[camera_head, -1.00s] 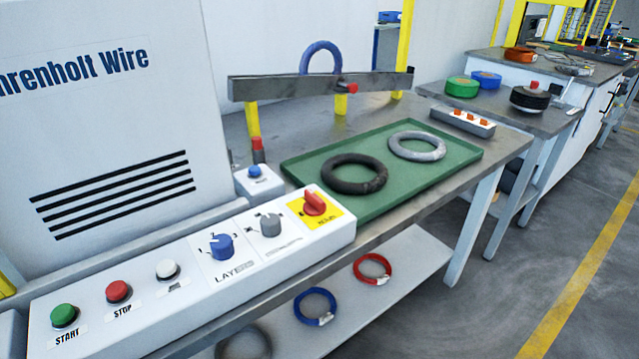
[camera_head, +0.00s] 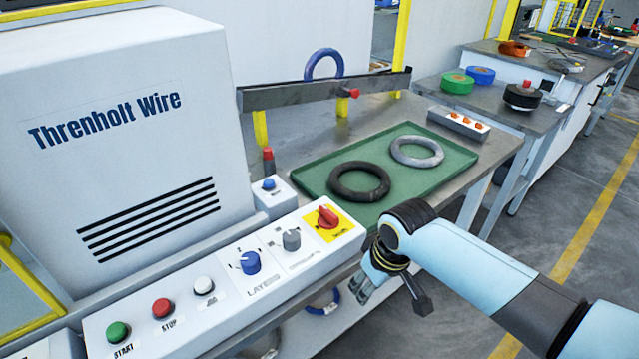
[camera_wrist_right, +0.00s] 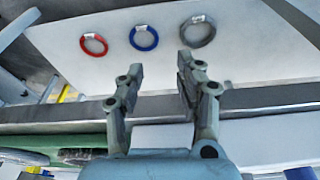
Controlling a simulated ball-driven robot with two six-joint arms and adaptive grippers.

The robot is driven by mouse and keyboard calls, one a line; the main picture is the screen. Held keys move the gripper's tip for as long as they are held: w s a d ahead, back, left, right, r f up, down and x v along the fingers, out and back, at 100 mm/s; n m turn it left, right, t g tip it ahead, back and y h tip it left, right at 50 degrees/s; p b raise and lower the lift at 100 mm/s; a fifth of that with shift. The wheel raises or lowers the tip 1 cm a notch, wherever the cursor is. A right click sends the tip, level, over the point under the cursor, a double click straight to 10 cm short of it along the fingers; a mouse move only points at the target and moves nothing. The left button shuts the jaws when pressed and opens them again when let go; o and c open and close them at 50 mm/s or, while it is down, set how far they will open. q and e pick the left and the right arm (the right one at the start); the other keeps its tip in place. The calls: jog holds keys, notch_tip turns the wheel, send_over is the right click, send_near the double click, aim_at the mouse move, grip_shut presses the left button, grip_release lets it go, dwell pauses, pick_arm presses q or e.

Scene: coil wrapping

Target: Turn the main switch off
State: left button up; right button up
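The main switch is a red rotary handle (camera_head: 327,217) on a yellow plate (camera_head: 343,222) at the right end of the white control panel (camera_head: 180,335). Its handle looks tilted in the head view. My right gripper (camera_head: 368,290) is in front of and below the switch end of the panel, apart from it. In the right wrist view my right gripper (camera_wrist_right: 155,85) has its fingers spread, with nothing between them. The switch cannot be made out in the wrist view. My left gripper is not in view.
Start (camera_head: 118,332) and stop (camera_head: 162,308) buttons and a blue selector (camera_head: 249,262) share the panel. A green tray (camera_head: 440,180) with two coils lies behind. A lower shelf (camera_wrist_right: 250,60) holds a red ring (camera_wrist_right: 94,44), a blue ring (camera_wrist_right: 144,37) and a grey ring (camera_wrist_right: 198,32).

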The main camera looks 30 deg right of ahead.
jog(key=p, duration=0.3)
send_near(329, 212)
jog(key=s+f, duration=0.5)
jog(key=w+r+n+t+p, duration=0.1)
jog(key=w+r+t+p, duration=0.15)
jog(key=r, duration=0.25)
jog(key=shift+g, duration=0.25)
jog(key=x, duration=0.3)
jog(key=b+x, duration=0.1)
jog(key=x, duration=0.6)
jog(key=shift+w+r+b, duration=0.1)
jog(key=shift+w+b, duration=0.25)
jog(key=shift+b, duration=0.05)
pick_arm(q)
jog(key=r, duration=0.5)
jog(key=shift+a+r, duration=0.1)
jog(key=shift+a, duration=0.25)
pick_arm(e)
grip_shut()
